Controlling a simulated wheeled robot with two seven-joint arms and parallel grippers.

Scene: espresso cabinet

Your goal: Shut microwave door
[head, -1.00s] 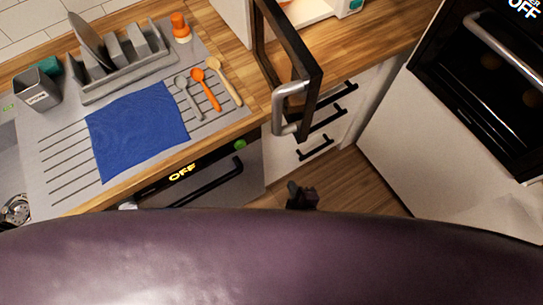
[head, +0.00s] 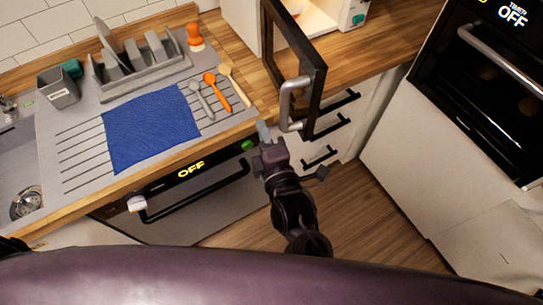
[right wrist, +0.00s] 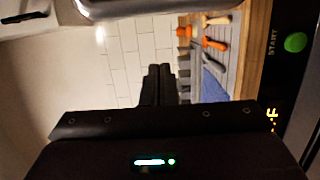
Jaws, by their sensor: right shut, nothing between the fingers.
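The microwave (head: 237,14) stands on the wooden counter at the top, with its lit interior partly showing. Its dark-framed door (head: 312,72) stands wide open toward me. The silver door handle (head: 286,102) is on the door's near edge, and a silver bar, likely this handle, crosses the top of the right wrist view (right wrist: 150,8). My right gripper (head: 264,131) is shut and empty, just left of the handle's lower end. I cannot tell whether they touch. The shut fingers also show in the right wrist view (right wrist: 159,82). My left gripper is not in view.
Left of the door lie spoons (head: 224,92), a blue cloth (head: 150,122) and a dish rack (head: 145,72) on the drainer. A built-in appliance (head: 195,200) is below the counter. Drawers (head: 335,125) are behind the door, and an oven (head: 480,90) is at right.

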